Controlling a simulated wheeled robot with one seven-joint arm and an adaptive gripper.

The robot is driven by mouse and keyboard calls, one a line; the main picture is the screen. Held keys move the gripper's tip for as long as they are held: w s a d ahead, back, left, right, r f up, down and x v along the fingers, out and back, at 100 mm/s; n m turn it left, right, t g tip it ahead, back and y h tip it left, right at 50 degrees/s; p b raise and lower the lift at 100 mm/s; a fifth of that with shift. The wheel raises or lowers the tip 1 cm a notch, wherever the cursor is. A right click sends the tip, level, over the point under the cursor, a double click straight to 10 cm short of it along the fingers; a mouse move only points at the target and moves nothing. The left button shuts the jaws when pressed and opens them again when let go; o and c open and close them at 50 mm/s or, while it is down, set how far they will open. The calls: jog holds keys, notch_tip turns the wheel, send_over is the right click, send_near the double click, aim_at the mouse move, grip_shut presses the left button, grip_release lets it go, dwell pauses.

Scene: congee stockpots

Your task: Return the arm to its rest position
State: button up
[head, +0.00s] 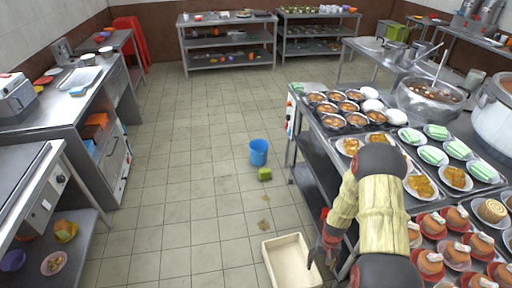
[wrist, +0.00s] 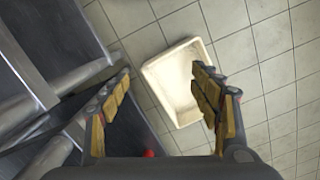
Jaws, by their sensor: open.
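My arm (head: 380,215) reaches in from the lower right of the head view, bent beside the steel food counter. My gripper (head: 322,250) hangs low in front of the counter's side, near the cream tray on the floor. In the wrist view my gripper (wrist: 165,105) is open, with its yellow-padded fingers wide apart and nothing between them. The cream tray (wrist: 150,75) shows beyond the fingers, on the floor below, partly hidden by the right finger. I cannot tell the exact gap between gripper and counter.
The steel counter (head: 305,135) on the right carries several bowls and plates of food. A blue bucket (head: 258,152) and a green block (head: 264,174) stand on the tiled floor. The cream tray (head: 268,262) lies at the front. The middle aisle is otherwise largely clear.

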jog(key=s+a+r+t, duration=0.2)
jog(key=s+r, duration=0.4)
jog(key=r, duration=1.2)
jog(key=s+a+r+n+t+p, duration=0.1)
jog(key=s+r, duration=0.6)
jog(key=r, duration=1.2)
jog(key=s+a+r+n+t, duration=0.1)
jog(key=s+a+r+t, duration=0.2)
jog(key=r, duration=1.6)
jog(key=s+a, duration=0.2)
jog(key=s, duration=0.1)
jog(key=shift+s+a+t, duration=0.35)
jog(key=shift+s+t, duration=0.05)
